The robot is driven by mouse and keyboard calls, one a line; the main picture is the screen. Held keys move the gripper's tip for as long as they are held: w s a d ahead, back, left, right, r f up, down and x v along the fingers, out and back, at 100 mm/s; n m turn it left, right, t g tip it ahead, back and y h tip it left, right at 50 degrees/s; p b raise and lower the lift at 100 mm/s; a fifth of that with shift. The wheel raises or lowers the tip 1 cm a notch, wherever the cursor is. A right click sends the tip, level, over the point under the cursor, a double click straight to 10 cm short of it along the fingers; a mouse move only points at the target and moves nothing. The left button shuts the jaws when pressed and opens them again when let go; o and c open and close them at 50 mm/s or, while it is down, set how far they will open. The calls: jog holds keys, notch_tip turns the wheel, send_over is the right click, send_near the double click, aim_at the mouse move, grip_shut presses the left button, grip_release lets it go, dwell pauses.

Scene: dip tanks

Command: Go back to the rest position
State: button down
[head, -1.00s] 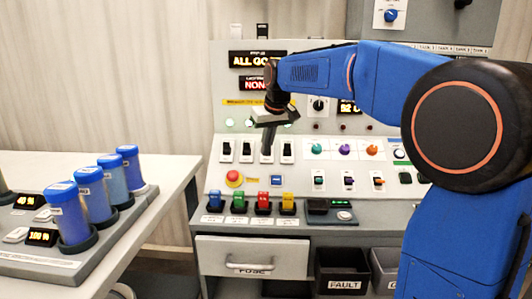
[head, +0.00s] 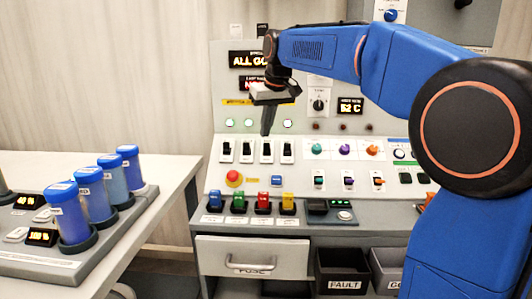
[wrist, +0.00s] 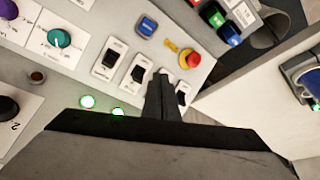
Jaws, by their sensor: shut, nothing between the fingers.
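My gripper (head: 266,128) hangs from my blue arm, pointing down in front of the control panel (head: 222,190). Its fingers are together with nothing between them. In the head view the fingertips overlap the panel just above the row of black rocker switches (head: 247,150). In the wrist view the shut fingers (wrist: 161,85) show in the middle, near the switches and the red button. The fingers hide part of the switch row there.
Blue-lidded cylinders (head: 92,195) stand in a rack on the left table. A red mushroom button (head: 234,179) and coloured plug blocks (head: 262,203) are below the switches. A drawer (head: 251,256) and a FAULT bin (head: 342,270) sit beneath. Bare wall (head: 100,70) is at left.

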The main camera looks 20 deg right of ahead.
jog(key=shift+r, duration=0.1)
jog(key=s+d+f, duration=0.2)
jog(key=s+f, duration=0.1)
jog(key=s, duration=0.4)
jog(key=s+d+f+m, duration=0.15)
jog(key=s+f, duration=0.25)
jog(key=s, duration=0.4)
jog(key=s+d+f, duration=0.2)
jog(key=s+f, duration=0.1)
jog(key=s, duration=0.4)
jog(key=s+d+f+h, duration=0.1)
jog(key=s+d+f, duration=0.1)
jog(key=s+f, duration=1.4)
jog(key=shift+s+d+f+m, duration=0.2)
jog(key=shift+s+f+m, duration=0.2)
jog(key=shift+s, duration=0.45)
jog(key=shift+r, duration=0.1)
